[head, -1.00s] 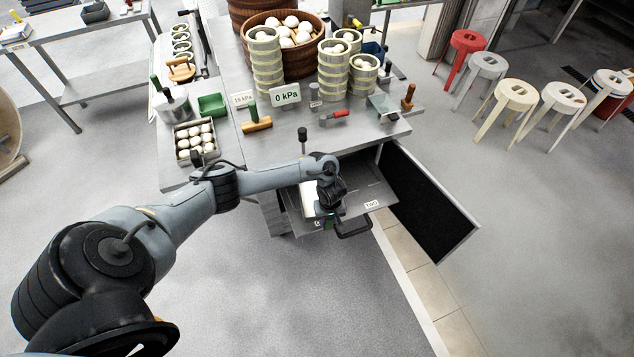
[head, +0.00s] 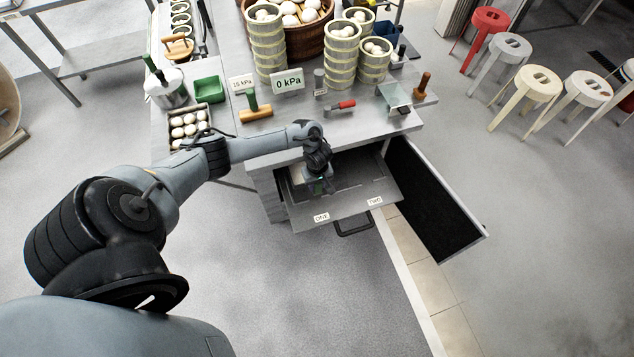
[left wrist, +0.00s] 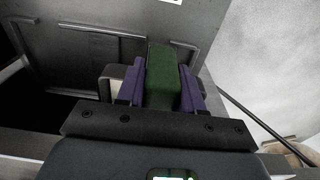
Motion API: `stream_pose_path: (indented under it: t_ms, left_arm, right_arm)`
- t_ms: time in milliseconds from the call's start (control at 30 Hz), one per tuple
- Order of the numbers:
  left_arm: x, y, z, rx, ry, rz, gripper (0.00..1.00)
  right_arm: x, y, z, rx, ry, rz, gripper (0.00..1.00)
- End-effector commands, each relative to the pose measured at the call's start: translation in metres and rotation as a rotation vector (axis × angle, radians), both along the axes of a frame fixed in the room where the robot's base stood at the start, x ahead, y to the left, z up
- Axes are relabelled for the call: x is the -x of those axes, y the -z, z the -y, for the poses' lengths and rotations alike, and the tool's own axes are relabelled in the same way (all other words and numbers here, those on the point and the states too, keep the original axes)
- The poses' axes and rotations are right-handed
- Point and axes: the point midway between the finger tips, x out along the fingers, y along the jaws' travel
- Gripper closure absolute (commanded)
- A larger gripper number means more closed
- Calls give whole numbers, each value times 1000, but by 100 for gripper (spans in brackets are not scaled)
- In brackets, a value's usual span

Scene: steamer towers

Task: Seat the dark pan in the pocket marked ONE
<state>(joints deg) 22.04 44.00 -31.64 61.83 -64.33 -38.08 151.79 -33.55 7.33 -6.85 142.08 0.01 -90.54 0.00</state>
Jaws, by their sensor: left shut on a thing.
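My left gripper (head: 318,188) is over the left part of the pulled-out drawer (head: 350,209), behind the label ONE (head: 321,217). In the left wrist view its purple finger pads are shut on a green handle (left wrist: 163,78). A pale, rounded-corner piece with a grey rim (left wrist: 113,80) shows beside the fingers. The dark pan itself is mostly hidden by my gripper, and I cannot tell whether it touches the drawer floor. The label TWO (head: 375,201) is to the right, by an empty-looking pocket (head: 365,183). My right gripper is not in view.
The counter (head: 300,135) overhangs the back of the drawer. An open door with a dark face (head: 435,200) stands close on the right. The floor in front is clear.

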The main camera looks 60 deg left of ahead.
Motion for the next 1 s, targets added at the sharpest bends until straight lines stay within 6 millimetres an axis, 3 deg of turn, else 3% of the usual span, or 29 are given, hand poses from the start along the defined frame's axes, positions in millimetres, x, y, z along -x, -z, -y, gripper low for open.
stream_pose_path:
  t_ms: [233,600,1000]
  left_arm:
    - [0,-4,2,-2,-2,1,100]
    - [0,33,1,-2,-2,2,100]
    - [0,49,1,-4,-1,1,100]
  right_arm:
    - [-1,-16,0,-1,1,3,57]
    - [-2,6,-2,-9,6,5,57]
    - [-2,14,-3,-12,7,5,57]
